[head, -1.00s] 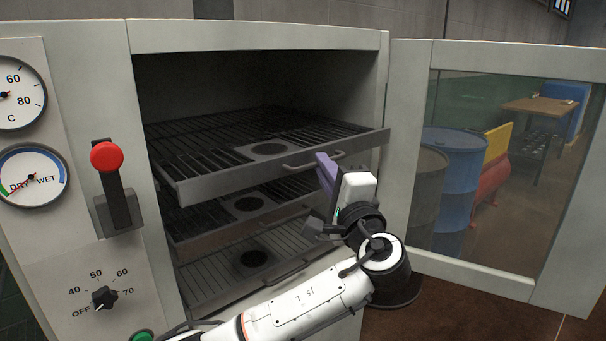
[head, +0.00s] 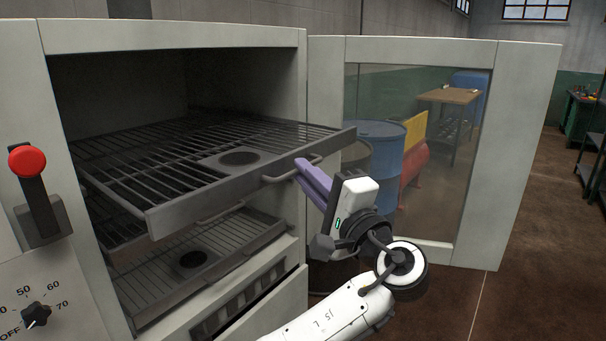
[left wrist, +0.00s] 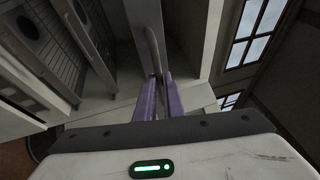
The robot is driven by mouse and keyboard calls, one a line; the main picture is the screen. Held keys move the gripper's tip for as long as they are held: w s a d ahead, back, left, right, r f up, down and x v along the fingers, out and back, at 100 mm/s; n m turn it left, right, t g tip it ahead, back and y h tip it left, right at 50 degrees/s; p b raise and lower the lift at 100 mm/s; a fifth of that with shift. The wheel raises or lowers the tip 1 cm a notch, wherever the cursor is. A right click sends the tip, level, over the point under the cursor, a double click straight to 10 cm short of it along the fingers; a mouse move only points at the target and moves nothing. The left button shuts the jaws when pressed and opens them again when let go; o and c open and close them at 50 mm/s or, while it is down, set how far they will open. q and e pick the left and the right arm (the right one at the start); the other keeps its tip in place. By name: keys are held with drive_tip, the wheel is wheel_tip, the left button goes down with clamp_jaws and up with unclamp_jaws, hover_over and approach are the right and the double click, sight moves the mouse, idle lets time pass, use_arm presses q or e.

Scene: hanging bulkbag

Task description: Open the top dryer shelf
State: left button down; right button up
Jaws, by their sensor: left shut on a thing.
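The top dryer shelf (head: 237,184) is a grey wire rack with a solid front rail and a round dark disc. It sticks out well past the front of the dryer cabinet. Its bar handle (head: 283,174) is on the right half of the front rail. My left gripper (head: 302,168), with purple fingers, is shut on this handle. In the left wrist view the handle (left wrist: 155,45) runs between the purple fingers (left wrist: 159,80). My right gripper is out of view.
The dryer's glass door (head: 410,140) stands open to the right, behind my arm. Lower shelves (head: 195,258) sit inside the cabinet below. A red-knobbed lever (head: 28,162) and a dial (head: 36,314) are on the left panel. Open floor lies at the right.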

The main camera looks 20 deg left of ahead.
use_arm(q)
drive_tip(key=c, duration=1.9)
unclamp_jaws()
drive_tip(key=shift+o, duration=0.2)
drive_tip(key=shift+d, duration=0.1)
drive_tip(key=b+v, duration=0.2)
drive_tip(key=v, duration=0.8)
drive_tip(key=shift+s, duration=0.1)
